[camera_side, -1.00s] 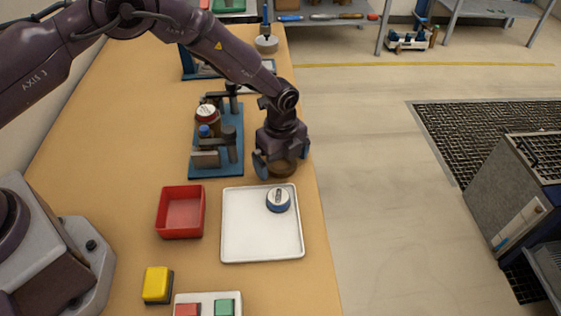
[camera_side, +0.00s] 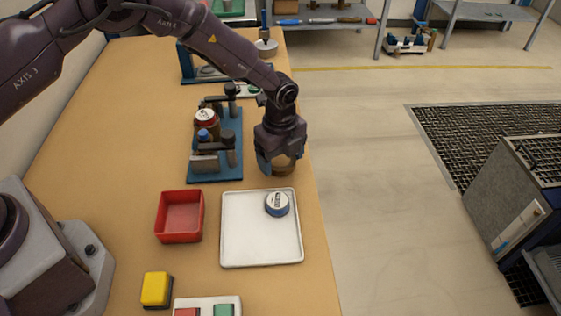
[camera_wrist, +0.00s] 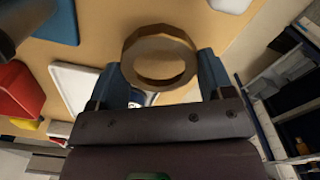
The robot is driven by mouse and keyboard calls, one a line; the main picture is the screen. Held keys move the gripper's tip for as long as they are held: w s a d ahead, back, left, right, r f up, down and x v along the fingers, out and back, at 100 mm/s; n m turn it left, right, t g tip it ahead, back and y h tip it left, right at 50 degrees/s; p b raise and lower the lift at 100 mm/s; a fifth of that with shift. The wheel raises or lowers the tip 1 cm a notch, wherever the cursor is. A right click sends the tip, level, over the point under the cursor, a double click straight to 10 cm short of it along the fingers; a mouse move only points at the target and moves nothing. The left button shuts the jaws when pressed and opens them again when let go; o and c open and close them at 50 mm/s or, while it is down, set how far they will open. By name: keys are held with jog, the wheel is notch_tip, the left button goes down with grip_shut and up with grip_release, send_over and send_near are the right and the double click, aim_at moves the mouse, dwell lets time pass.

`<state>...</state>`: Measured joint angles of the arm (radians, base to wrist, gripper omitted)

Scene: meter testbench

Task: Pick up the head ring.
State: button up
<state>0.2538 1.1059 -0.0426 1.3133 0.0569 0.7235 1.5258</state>
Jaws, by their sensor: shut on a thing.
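The head ring is a brown, faceted ring. In the wrist view the head ring (camera_wrist: 158,40) sits between the two blue fingers of my gripper (camera_wrist: 160,75), which are shut on it. In the side view the ring (camera_side: 284,166) shows at the lower end of my gripper (camera_side: 280,162), partly hidden by the fingers. The gripper is over the right part of the bench, behind the white tray. Whether the ring touches the bench is hard to tell.
A white tray (camera_side: 245,248) in front holds a blue and white round meter (camera_side: 277,204). A blue fixture (camera_side: 236,168) with clamps and a red-topped part stands to the left. A red bin (camera_side: 181,213) and yellow button (camera_side: 157,288) are nearer. The bench's right edge is close.

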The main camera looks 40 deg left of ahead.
aim_at(206, 114)
jog(key=s+a+r, duration=0.4)
jog(key=s+r, duration=0.7)
jog(key=s, duration=0.2)
jog(key=w+a+n, duration=0.1)
jog(key=a, duration=0.1)
jog(key=w+a+n, duration=0.1)
jog(key=w+a, duration=0.1)
jog(key=a, duration=0.1)
jog(key=w+a+n, duration=0.1)
jog(key=a, duration=0.2)
jog(key=shift+w+f, duration=0.15)
jog(key=shift+w, duration=0.2)
jog(key=w+a+n, duration=0.1)
jog(key=a, duration=0.1)
jog(key=w+a+r+n, duration=0.1)
jog(key=w+a, duration=0.1)
jog(key=w+a+r+n, duration=0.1)
jog(key=a, duration=0.1)
jog(key=shift+w+a, duration=0.35)
jog(key=shift+a, duration=0.05)
jog(key=shift+r, duration=0.1)
jog(key=shift+f, duration=2)
jog(key=shift+s+f, duration=0.1)
jog(key=shift+f, duration=1.65)
jog(key=shift+f, duration=0.7)
